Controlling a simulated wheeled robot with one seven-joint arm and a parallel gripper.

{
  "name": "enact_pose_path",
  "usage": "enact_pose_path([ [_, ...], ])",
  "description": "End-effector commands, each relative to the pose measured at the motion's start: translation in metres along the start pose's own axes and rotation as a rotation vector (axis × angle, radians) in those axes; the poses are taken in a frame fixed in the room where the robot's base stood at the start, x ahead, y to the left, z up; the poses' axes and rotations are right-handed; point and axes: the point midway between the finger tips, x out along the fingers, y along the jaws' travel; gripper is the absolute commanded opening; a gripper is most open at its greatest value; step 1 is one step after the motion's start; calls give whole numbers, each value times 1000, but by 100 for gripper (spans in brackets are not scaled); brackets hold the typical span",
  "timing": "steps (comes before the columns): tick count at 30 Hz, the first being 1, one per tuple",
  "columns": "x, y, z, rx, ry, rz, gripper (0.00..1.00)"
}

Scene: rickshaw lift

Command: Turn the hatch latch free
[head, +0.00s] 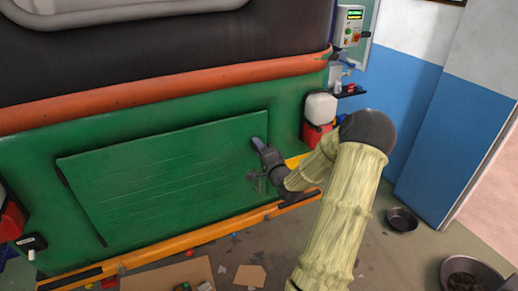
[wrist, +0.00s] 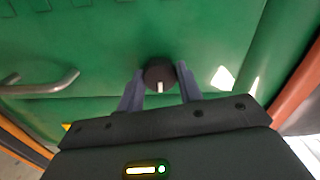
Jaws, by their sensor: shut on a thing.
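The green hatch (head: 170,180) is a flat panel set in the green body of the rickshaw, and it looks closed. In the wrist view the latch (wrist: 160,75) is a round dark knob with a white mark pointing down towards my gripper. My gripper (wrist: 160,88) has its two grey-blue fingers on either side of the knob, shut on it. In the head view my gripper (head: 262,152) is at the right edge of the hatch, and the knob is hidden there. A grey metal handle (wrist: 42,86) shows left of the knob in the wrist view.
An orange-yellow bar (head: 190,238) runs below the hatch. A white and red container (head: 319,118) hangs to the right. Metal bowls (head: 402,220) and a cardboard piece (head: 168,276) with scattered bits lie on the floor. A blue and white wall stands at right.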

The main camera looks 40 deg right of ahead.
Motion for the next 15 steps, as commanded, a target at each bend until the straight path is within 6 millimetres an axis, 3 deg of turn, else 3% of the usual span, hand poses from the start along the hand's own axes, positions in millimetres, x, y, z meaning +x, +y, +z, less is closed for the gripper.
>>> enact_pose_path([
  [8,0,1,-1,3,2,1,13],
  [9,0,1,-1,3,2,1,38],
  [12,0,1,0,3,2,1,57],
  [15,0,0,0,2,1,1,57],
])
